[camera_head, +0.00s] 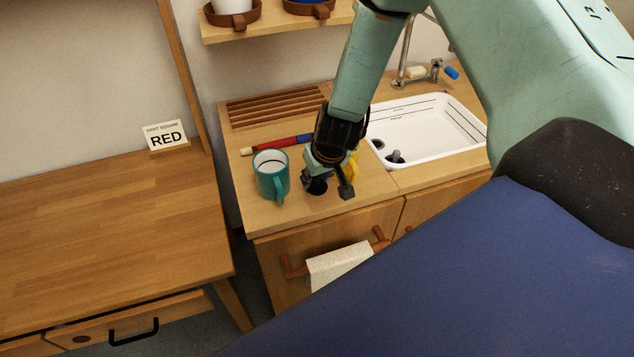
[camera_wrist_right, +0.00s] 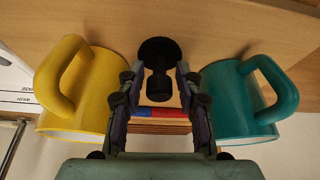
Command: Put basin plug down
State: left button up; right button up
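The black basin plug (camera_wrist_right: 158,65) stands on the wooden counter, with a wide round end and a narrower knob. In the head view, the plug (camera_head: 317,187) shows partly below my right gripper (camera_head: 329,183). In the right wrist view, the fingers of my right gripper (camera_wrist_right: 159,78) are apart, one on each side of the plug, with visible gaps to it. The plug rests on the counter. The white basin (camera_head: 455,140) is to the right, with a small grey and dark fitting (camera_head: 395,157) at its near left. My left gripper is not in view.
A teal mug (camera_head: 270,178) stands left of the gripper and a yellow mug (camera_wrist_right: 80,85) on its other side. A red and blue stick (camera_head: 285,143) lies behind. A tap (camera_head: 402,70) rises behind the basin. The left table (camera_head: 100,220) is mostly clear, with a RED sign (camera_head: 166,136).

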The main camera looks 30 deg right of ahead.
jog(key=shift+c, duration=0.3)
grip_shut()
jog(key=shift+r, duration=0.1)
notch_tip(320, 180, up, 18)
jog(key=p, duration=1.3)
jog(key=shift+f, duration=0.2)
